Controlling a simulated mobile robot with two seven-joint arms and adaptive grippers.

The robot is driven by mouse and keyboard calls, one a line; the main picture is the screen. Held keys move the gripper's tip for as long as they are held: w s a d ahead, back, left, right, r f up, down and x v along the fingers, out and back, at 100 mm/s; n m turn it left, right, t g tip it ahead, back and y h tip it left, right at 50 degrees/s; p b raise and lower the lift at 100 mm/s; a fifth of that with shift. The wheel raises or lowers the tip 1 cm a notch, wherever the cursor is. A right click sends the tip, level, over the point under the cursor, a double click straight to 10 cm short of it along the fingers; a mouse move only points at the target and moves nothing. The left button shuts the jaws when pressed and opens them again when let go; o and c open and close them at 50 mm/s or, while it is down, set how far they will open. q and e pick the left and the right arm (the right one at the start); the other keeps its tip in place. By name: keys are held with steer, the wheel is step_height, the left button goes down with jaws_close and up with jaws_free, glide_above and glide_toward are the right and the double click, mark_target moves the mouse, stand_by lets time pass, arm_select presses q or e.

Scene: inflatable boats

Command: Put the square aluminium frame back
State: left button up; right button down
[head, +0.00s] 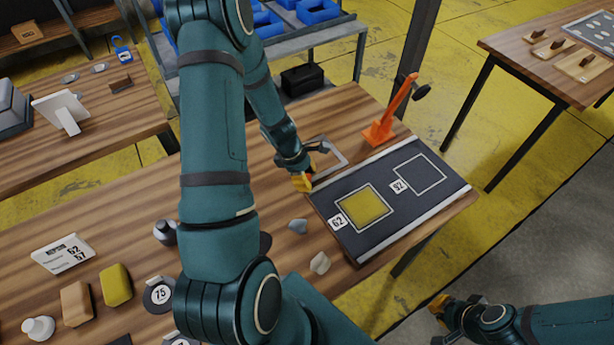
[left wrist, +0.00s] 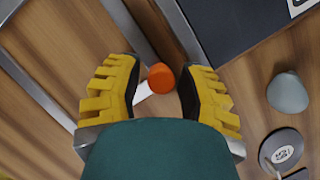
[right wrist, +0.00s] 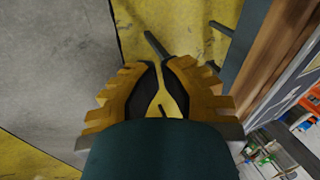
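The square aluminium frame (head: 340,158) lies flat on the wooden table, partly hidden by my left gripper. Its grey bars also show in the left wrist view (left wrist: 37,88). My left gripper (head: 304,182) is low over the table beside the frame's near side. In the left wrist view its fingers (left wrist: 162,75) are apart, with no frame bar clearly gripped. The dark mat (head: 385,171) has a yellow-filled square marked 62 and an empty outlined square marked 92. My right gripper (right wrist: 163,64) hangs over the floor, empty, its fingertips nearly together.
An orange-topped piece with a white stem (left wrist: 161,78) shows between my left fingers. An orange stand (head: 382,130) rises behind the mat. Grey pieces (head: 298,226) and a beige one (head: 320,263) lie near the mat's left side. A yellow block (head: 116,285) lies further left.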

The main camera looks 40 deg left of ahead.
arm_select(q)
steer(key=shift+r, duration=0.3)
steer(key=p+v, duration=0.3)
steer(key=v, duration=0.8)
steer(key=shift+r, duration=0.3)
steer(key=shift+s, duration=0.15)
